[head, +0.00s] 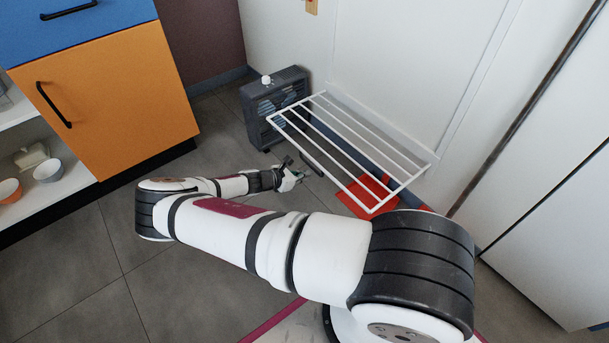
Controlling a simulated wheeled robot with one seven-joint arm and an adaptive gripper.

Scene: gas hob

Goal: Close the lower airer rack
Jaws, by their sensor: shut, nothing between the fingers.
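The lower airer rack (337,138) is a white wire frame with several bars. It sticks out from the white wall at the centre right, folded down and roughly level above the floor. My arm reaches across the lower middle of the picture and bends back to the right. My gripper (301,174) is shut and empty, just left of the rack's outer edge in the picture. I cannot tell its exact height relative to the rack or whether it touches it.
A grey box fan or heater (262,110) stands on the floor behind the rack's left end. A red object (361,198) lies beneath the rack. An orange and blue cabinet (110,95) with open shelves is at the left. The grey tiled floor (70,250) between is clear.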

